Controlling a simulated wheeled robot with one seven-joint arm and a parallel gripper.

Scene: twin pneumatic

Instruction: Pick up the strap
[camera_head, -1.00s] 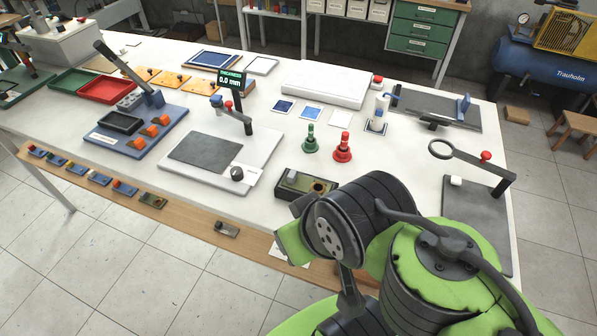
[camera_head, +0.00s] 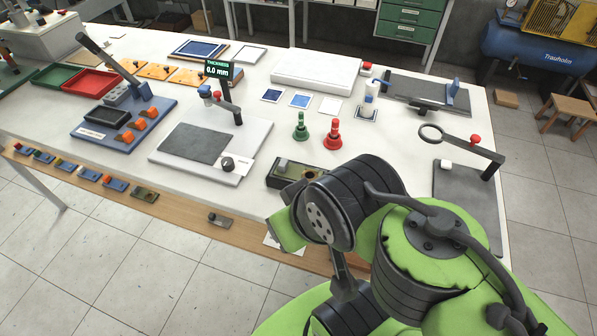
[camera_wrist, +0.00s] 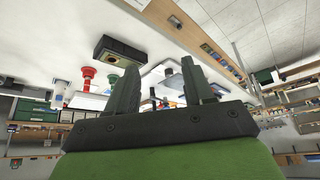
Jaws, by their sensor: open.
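No part can be surely told as the strap. A small grey metal piece (camera_head: 220,219) lies alone on the wooden front ledge (camera_head: 190,208), and may be it; a small grey piece on the ledge also shows in the wrist view (camera_wrist: 175,21). My gripper (camera_wrist: 157,63) is open in the wrist view, with nothing visible between its two dark fingers. It appears apart from the ledge and bench items. In the head view my arm hides the gripper.
On the white bench, a black open box (camera_head: 272,182) stands close to my arm. Green (camera_head: 300,132) and red (camera_head: 333,138) knobbed stands are behind it. A grey pad plate (camera_head: 240,160) lies left. Several small coloured parts (camera_head: 64,166) line the ledge's left.

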